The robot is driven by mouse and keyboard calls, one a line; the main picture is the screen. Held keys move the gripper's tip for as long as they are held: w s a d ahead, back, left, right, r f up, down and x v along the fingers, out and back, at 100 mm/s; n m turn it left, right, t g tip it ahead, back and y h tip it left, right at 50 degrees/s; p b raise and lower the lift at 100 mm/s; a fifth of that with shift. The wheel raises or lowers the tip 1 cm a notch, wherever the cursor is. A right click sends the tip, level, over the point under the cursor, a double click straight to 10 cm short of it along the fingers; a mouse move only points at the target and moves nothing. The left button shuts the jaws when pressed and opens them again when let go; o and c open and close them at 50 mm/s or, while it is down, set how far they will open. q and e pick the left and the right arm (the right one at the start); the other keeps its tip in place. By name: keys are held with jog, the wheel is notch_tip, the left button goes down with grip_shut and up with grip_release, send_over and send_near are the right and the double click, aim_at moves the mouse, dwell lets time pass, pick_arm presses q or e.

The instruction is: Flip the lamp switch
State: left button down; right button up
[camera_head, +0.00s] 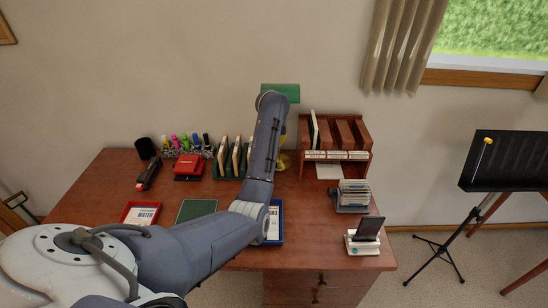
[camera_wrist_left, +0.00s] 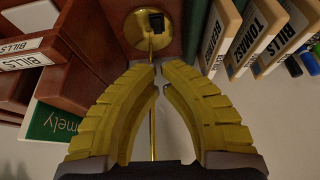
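The lamp shows its green shade (camera_head: 287,92) in the head view, above the back of the desk and partly behind my left arm. In the left wrist view its round brass base (camera_wrist_left: 131,32) carries a black switch (camera_wrist_left: 157,22). A thin brass stem runs behind my fingers. My left gripper (camera_wrist_left: 158,72) has yellow ribbed fingers whose tips meet, with nothing seen between them. The tips appear just short of the base's edge and below the switch in that picture; contact cannot be told. In the head view my arm hides most of the lamp and the gripper.
A brown file organizer (camera_head: 358,145) stands right of the lamp, and a green rack of upright files (camera_head: 231,160) stands left. Both are close to my gripper in the wrist view. A phone stand (camera_head: 366,236) and card holder (camera_head: 352,196) sit at the desk's right.

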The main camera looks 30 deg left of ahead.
pick_arm(q)
jog(key=x, duration=1.4)
jog(key=shift+s, duration=0.15)
